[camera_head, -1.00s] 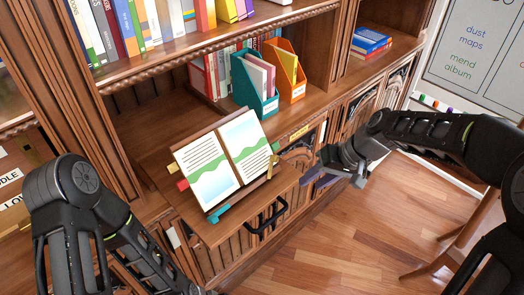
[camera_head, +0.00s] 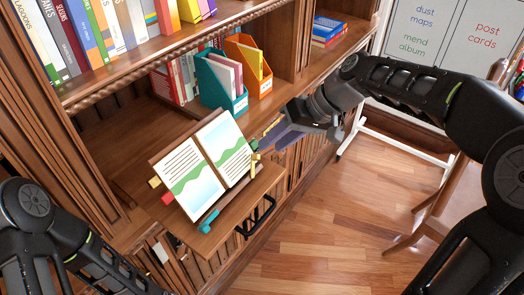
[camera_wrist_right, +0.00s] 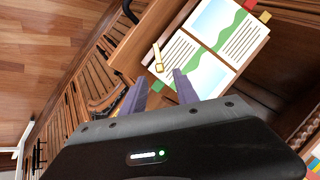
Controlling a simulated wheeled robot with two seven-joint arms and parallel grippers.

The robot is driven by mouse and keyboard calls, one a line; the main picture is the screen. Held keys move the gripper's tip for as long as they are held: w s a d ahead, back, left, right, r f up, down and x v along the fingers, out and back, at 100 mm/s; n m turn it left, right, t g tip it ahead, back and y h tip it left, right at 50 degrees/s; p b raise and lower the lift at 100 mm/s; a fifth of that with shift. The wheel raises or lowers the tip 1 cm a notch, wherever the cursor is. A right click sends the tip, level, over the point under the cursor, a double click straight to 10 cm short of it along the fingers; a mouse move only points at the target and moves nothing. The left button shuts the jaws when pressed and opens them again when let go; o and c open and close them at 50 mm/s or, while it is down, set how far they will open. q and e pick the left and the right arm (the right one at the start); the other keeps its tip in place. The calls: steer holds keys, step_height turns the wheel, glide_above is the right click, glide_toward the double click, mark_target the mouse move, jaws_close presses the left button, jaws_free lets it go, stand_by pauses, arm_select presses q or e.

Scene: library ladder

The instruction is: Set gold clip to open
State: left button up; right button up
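An open book (camera_head: 205,163) with green and blue pictures rests tilted on a wooden book stand on the pull-out shelf. The small gold clip (camera_head: 254,163) is at the book's right edge, and it also shows in the right wrist view (camera_wrist_right: 158,62) beside the page. I cannot tell clearly whether its lever is open. A teal clip (camera_head: 208,221) is at the book's lower left corner. My right gripper (camera_head: 277,137) is just right of the gold clip. In the right wrist view its purple fingers (camera_wrist_right: 158,88) are apart and empty, short of the clip. My left gripper is out of view.
A teal file holder (camera_head: 220,82) and an orange one (camera_head: 248,66) stand on the shelf behind the book. A black handle (camera_head: 257,214) is on the front of the pull-out shelf. A wooden chair (camera_head: 435,205) stands at right. Floor in front is clear.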

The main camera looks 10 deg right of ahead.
mark_target(259, 155)
steer(key=x, duration=0.5)
steer(key=shift+a+f, duration=0.15)
steer(key=shift+f, duration=0.05)
jaws_close()
stand_by(0.4)
